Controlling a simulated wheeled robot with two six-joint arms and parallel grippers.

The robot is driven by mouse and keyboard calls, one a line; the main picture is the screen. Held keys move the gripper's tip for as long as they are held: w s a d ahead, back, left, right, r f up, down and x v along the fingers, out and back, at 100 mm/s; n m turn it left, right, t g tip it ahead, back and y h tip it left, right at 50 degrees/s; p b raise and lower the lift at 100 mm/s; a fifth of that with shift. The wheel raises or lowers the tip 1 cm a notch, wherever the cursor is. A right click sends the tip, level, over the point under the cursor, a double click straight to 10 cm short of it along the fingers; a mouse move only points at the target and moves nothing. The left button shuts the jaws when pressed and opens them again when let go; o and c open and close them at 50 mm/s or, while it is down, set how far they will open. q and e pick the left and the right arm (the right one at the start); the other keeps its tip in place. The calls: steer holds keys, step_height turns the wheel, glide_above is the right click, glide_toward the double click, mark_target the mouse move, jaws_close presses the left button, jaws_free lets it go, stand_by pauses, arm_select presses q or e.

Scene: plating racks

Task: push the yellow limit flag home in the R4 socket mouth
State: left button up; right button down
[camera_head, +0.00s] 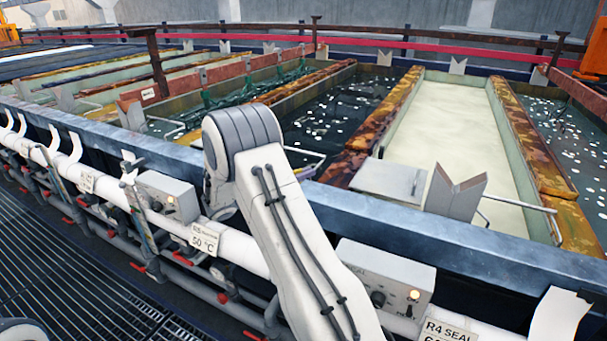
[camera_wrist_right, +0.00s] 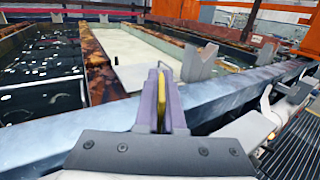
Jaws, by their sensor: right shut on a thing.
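The yellow limit flag (camera_wrist_right: 161,90) shows in the right wrist view as a thin upright yellow strip. My right gripper (camera_wrist_right: 163,72) is shut on it, with the purple-grey fingers on both sides. The fingers point toward the blue-grey tank rim (camera_wrist_right: 110,120). An R4 SEAL label (camera_head: 448,331) is at the lower right of the head view. I cannot make out the R4 socket mouth in either view. My left gripper is not in view.
A grey control box (camera_head: 385,285) with a lit lamp is on the rail side below the tank rim (camera_head: 450,240). A grey V-shaped block (camera_head: 455,191) and a flat plate (camera_head: 390,181) stand behind the rim. Tanks of pale and dark liquid lie beyond.

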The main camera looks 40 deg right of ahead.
steer(key=shift+f+b, duration=1.75)
steer(key=shift+f, duration=1.05)
steer(key=c, duration=0.9)
jaws_free()
steer(key=shift+c, duration=0.2)
steer(key=w+a+b, duration=0.1)
steer(key=a+b, duration=0.1)
steer(key=a, duration=0.8)
steer(key=shift+w+a, duration=0.2)
steer(key=shift+a, duration=0.05)
